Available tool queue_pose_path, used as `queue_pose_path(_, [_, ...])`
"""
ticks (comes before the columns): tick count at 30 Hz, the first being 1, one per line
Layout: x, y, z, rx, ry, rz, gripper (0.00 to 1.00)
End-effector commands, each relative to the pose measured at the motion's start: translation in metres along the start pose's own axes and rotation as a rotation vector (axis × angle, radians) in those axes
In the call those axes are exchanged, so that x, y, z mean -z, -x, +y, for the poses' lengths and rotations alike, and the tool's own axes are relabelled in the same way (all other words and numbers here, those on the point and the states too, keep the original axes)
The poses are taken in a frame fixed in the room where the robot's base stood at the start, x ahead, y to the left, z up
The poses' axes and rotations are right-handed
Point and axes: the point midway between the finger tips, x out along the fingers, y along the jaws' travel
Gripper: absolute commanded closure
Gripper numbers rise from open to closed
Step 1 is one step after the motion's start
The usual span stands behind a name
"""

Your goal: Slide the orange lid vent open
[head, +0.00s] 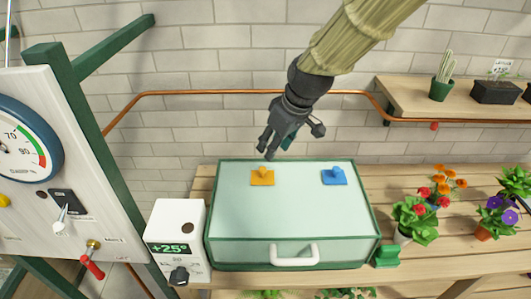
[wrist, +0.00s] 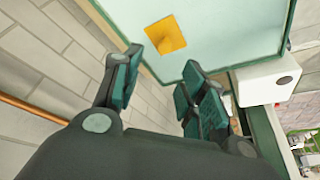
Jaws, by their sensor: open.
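The orange lid vent (head: 262,178) is a small flat slider with a raised knob, on the left part of the pale green lid (head: 300,205) of a closed propagator box. In the wrist view the orange vent (wrist: 166,35) lies beyond my fingertips, near the top middle. My gripper (head: 266,148) is open and empty above the back edge of the lid, close to the orange vent and apart from it. In the wrist view the gripper (wrist: 160,68) has its two fingers spread. Whether the vent covers an opening cannot be told.
A blue vent (head: 334,177) sits on the lid's right part. A white thermostat box (head: 176,242) stands left of the lid. A white handle (head: 295,254) is on the box front. Potted flowers (head: 414,215) stand at the right. A copper pipe (head: 210,93) runs along the wall.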

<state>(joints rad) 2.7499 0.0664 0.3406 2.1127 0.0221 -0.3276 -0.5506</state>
Motion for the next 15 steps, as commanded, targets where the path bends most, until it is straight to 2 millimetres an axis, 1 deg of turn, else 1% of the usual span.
queue_pose_path(2, [-0.004,0.001,-0.002,-0.002,-0.001,0.0,0.58])
queue_pose_path(5, [-0.007,-0.004,-0.002,-0.006,-0.005,0.002,0.58])
queue_pose_path(10, [-0.004,-0.028,0.005,-0.003,-0.01,-0.003,0.58])
queue_pose_path(15, [-0.002,-0.054,0.007,0.002,-0.01,-0.007,0.58])
